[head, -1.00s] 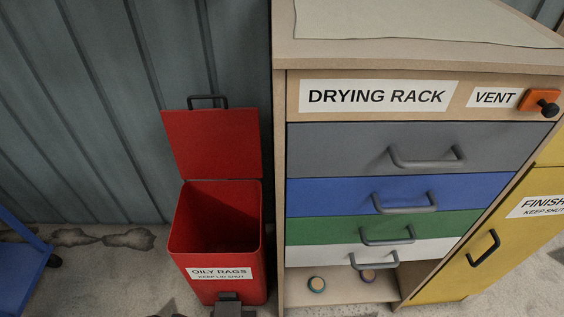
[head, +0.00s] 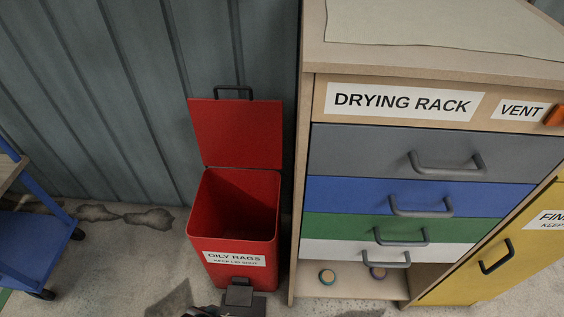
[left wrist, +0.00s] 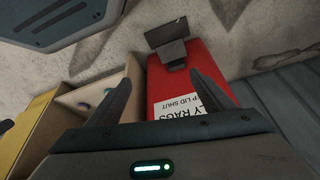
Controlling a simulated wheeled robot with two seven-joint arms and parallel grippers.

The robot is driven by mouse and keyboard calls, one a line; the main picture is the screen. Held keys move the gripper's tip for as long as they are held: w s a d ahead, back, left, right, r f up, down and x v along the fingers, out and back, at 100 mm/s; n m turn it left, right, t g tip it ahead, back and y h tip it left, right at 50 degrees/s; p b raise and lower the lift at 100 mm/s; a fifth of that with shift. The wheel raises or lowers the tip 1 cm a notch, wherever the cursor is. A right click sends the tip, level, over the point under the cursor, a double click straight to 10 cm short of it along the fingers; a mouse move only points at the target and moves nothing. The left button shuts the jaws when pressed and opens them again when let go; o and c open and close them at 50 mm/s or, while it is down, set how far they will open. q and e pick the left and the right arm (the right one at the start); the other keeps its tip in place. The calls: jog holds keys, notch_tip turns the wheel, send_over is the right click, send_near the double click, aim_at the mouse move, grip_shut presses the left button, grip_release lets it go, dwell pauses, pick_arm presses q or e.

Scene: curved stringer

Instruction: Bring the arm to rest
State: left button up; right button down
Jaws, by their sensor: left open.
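My left gripper (left wrist: 163,84) is open in the left wrist view, with its two dark fingers spread and nothing between them. Past the fingers, that view shows the red oily rags bin (left wrist: 168,75) with its dark pedal. In the head view the bin (head: 232,225) stands on the floor with its lid (head: 236,134) up and its inside dark. A small dark part at the bottom edge of the head view, beside the pedal, may be the tip of my left gripper. My right gripper is in neither view.
The drying rack (head: 408,101) stands right of the bin, its grey, blue, green and white drawers shut. A yellow cabinet (head: 505,255) is at the far right. A blue cart (head: 35,240) stands at the left. Stained floor lies between cart and bin.

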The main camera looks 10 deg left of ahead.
pick_arm(q)
jog(key=s+d+f+t+p, duration=0.1)
jog(key=s+f+p, duration=0.1)
jog(key=f, duration=1.1)
jog(key=shift+s+d+f+h, duration=0.15)
jog(key=shift+s+f+h, duration=0.15)
jog(key=shift+s, duration=0.35)
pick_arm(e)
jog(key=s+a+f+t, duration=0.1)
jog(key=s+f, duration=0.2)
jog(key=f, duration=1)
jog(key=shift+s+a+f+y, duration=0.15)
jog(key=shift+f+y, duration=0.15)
